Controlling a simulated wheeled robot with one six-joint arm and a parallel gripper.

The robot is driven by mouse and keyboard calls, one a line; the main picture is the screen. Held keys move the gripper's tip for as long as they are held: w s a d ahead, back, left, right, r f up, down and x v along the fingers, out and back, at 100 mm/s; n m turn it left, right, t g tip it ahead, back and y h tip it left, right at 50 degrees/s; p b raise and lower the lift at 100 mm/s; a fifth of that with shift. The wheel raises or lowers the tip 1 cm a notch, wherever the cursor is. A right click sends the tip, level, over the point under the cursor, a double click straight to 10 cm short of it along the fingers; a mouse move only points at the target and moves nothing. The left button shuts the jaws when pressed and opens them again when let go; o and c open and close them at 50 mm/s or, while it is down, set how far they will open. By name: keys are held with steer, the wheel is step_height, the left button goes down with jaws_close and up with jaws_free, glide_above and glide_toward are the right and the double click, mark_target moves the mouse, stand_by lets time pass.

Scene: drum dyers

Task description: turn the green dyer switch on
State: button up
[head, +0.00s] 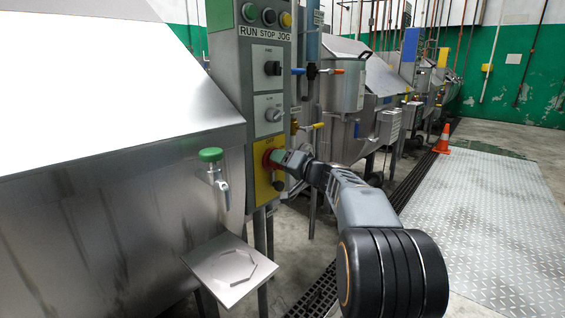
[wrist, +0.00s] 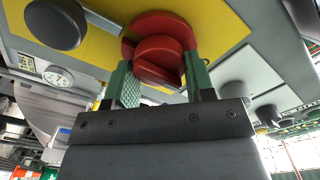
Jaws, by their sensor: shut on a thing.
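The dyer with the green marker plate (head: 220,14) has a grey control panel on the left in the head view. A red rotary switch (head: 267,157) sits on a yellow plate (head: 264,187) low on that panel. My gripper (head: 283,158) reaches it from the right. In the wrist view, the green fingers of my gripper (wrist: 161,80) stand on both sides of the raised grip of the red switch (wrist: 158,58) and are shut on it. The fingers partly hide the switch in the head view, and its exact angle is hard to tell.
Above the switch are dark and grey knobs (head: 272,68) and RUN, STOP, JOG buttons (head: 269,16). A green-topped valve (head: 211,155) and a small metal shelf (head: 230,265) stand left. More dyers line the back. An orange cone (head: 442,140) stands on the open floor to the right.

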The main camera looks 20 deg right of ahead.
steer(key=m+b, duration=0.1)
steer(key=m, duration=0.3)
steer(key=shift+d+f, duration=0.1)
steer(key=shift+f, duration=0.05)
steer(key=m, duration=0.4)
steer(key=shift+m+p, duration=0.3)
steer(key=shift+m, duration=0.1)
steer(key=m+p, duration=0.1)
steer(key=m, duration=0.3)
steer(key=shift+m+p, duration=0.3)
steer(key=m+p, duration=0.2)
steer(key=m, duration=0.2)
steer(key=shift+f, duration=0.2)
steer(key=shift+m, duration=0.4)
steer(key=o, duration=0.9)
steer(key=shift+s, duration=0.1)
